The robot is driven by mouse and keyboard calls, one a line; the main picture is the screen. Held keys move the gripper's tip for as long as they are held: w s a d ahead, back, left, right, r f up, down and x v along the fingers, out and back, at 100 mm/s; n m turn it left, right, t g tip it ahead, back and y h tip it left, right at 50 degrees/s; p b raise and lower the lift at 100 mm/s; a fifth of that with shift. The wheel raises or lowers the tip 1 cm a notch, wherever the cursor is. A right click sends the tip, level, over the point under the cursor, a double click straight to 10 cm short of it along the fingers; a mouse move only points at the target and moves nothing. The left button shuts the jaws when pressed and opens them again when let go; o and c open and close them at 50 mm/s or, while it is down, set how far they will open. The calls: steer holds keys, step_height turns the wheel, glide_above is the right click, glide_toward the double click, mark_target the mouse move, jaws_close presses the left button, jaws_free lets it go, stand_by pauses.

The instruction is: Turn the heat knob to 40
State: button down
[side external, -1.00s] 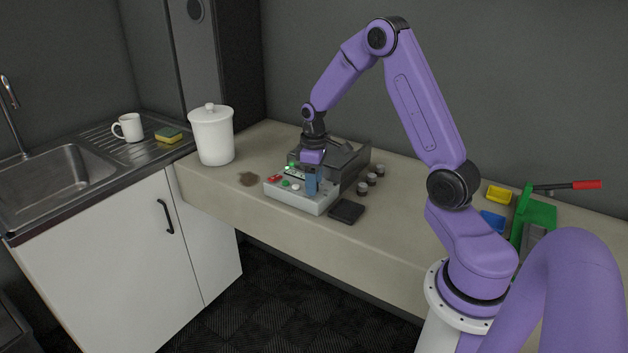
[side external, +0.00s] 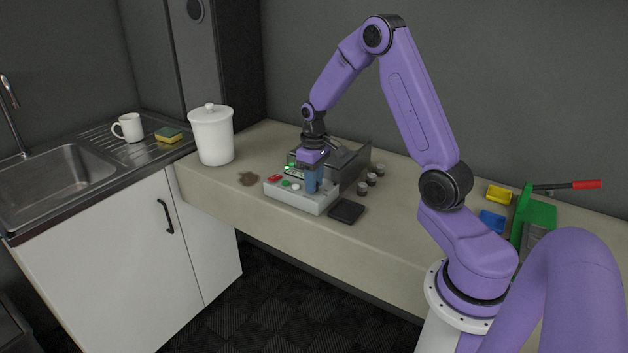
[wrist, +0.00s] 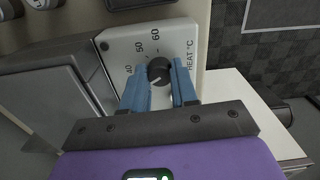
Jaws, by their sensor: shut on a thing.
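The heat knob (wrist: 160,72) is a small dark round knob on the light panel (wrist: 117,42) of the control box, marked "HEAT °C" with 40, 50 and 60. A pale pointer line on the knob seems to point to the lower left, near the 40 side; its exact reading is unclear. My gripper (wrist: 160,82) has its blue fingers on both sides of the knob and is shut on it. In the side external view my gripper (side external: 312,181) is down at the control box (side external: 300,201), hiding the knob.
A grey metal unit (side external: 345,163) stands behind the box, with several small round pieces (side external: 371,179) beside it. A black pad (side external: 346,211) lies to the right. A white lidded canister (side external: 211,136) stands left. The counter front is mostly clear.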

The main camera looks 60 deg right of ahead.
steer(key=m, duration=0.5)
steer(key=shift+m, duration=0.4)
stand_by(0.3)
steer(key=c, duration=0.9)
jaws_free()
steer(key=shift+o, duration=0.2)
step_height(320, 180, up, 18)
steer(key=shift+f, duration=0.25)
